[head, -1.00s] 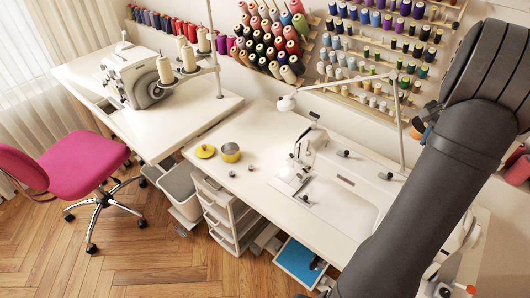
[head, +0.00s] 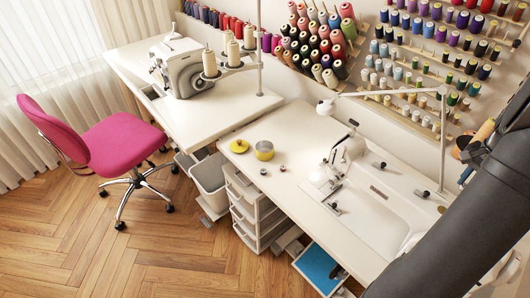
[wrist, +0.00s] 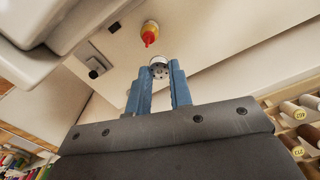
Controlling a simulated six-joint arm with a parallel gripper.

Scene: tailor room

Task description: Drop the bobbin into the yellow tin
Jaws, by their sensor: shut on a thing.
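The bobbin (wrist: 159,70), a small silvery disc with dark holes, is held between the blue fingertips of my gripper (wrist: 160,80) in the wrist view. The gripper is shut on it. The yellow tin (head: 264,151) stands open-topped on the white sewing table (head: 300,128) in the head view. My gripper is outside the head view; only my dark arm shows at the right edge. I cannot make out the tin in the wrist view.
Two small round things (head: 273,169) lie in front of the tin. A sewing machine (head: 345,160) and a lamp (head: 326,107) stand to its right. Thread racks (head: 440,60) line the wall.

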